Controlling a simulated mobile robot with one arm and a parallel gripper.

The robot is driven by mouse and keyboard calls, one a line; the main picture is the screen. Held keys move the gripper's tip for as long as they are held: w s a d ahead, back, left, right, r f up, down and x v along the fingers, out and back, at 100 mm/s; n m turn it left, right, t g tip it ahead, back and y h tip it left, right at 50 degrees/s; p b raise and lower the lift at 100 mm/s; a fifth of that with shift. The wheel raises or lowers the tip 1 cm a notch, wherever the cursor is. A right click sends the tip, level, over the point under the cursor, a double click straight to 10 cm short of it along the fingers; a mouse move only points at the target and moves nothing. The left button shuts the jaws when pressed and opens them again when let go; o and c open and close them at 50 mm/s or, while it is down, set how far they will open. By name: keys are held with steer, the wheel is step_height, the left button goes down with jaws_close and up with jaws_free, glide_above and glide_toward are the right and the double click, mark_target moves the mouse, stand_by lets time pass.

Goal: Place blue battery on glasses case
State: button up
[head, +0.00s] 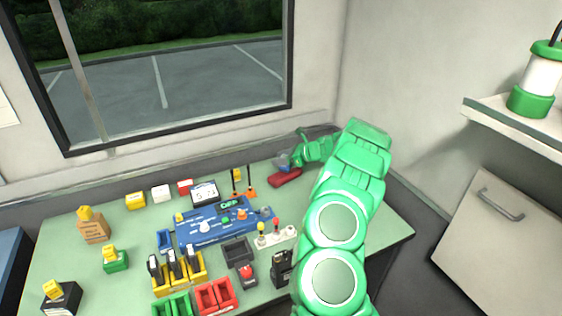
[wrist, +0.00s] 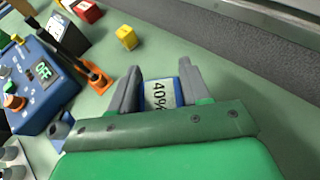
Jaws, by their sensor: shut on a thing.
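The blue battery (wrist: 160,96), with a white face reading "40%", is between the fingers of my gripper (wrist: 160,72) in the wrist view. My gripper (head: 288,161) is shut on it. In the head view the battery (head: 282,164) is a small, partly hidden blue patch at the far right of the table. A red elongated case (head: 285,177), likely the glasses case, lies on the table just in front of my gripper, close below it. I cannot tell whether the battery touches it. The red case does not show in the wrist view.
The green table (head: 135,211) holds a blue console (head: 212,222), orange stands with black rods (head: 250,192), and yellow (head: 190,268), green and red (head: 216,294) bins. A yellow block (wrist: 127,37) stands beyond my fingers. A wall and window lie behind. Bare table shows right of the fingers.

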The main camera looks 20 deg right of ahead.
steer(key=shift+f, duration=0.6)
steer(key=o, duration=1.2)
steer(key=shift+f, duration=0.1)
steer(key=shift+c, duration=0.2)
